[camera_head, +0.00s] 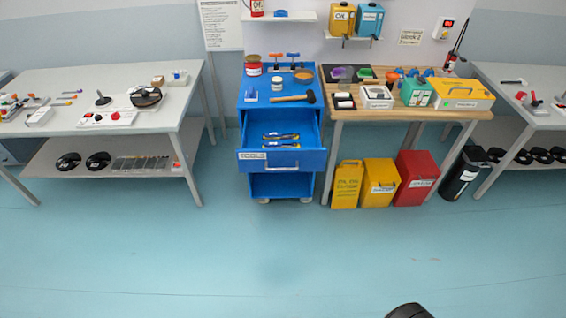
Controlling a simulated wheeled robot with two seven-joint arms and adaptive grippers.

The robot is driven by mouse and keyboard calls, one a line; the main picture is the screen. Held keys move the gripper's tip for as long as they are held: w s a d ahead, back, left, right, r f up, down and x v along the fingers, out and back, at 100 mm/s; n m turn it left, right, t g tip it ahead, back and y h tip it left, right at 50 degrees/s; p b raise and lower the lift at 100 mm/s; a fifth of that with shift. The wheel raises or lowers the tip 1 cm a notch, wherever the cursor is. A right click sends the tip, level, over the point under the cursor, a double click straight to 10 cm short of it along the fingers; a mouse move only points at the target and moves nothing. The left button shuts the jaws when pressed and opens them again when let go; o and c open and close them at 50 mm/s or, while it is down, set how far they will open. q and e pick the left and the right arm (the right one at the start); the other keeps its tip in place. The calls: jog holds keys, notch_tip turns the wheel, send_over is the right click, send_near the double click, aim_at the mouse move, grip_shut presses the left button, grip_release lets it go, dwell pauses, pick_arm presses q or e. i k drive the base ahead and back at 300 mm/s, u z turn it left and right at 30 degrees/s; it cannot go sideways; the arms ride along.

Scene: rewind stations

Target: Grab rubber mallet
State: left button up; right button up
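The rubber mallet (294,98) lies on top of the blue tool cart. It has a light wooden handle pointing left and a black head at the right, near the cart's right edge. The blue tool cart (252,183) stands against the back wall between two tables, well ahead of me across the floor. Its top drawer, labelled TOOLS, is pulled open and holds several tools with dark and yellow handles. Neither of my grippers shows clearly; only a dark rounded part, probably mine, is at the bottom edge.
A grey table (60,83) stands left and a wooden bench (400,113) right of the cart. Yellow and red bins (415,178) stand under the bench, with a black cylinder (463,174) beside them. The cart's open drawer (282,161) juts forward. The blue floor (200,255) ahead is clear.

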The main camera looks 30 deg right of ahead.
aim_at(310, 97)
jog(key=z, duration=3)
jog(key=i, duration=3.4)
jog(key=u, duration=3.4)
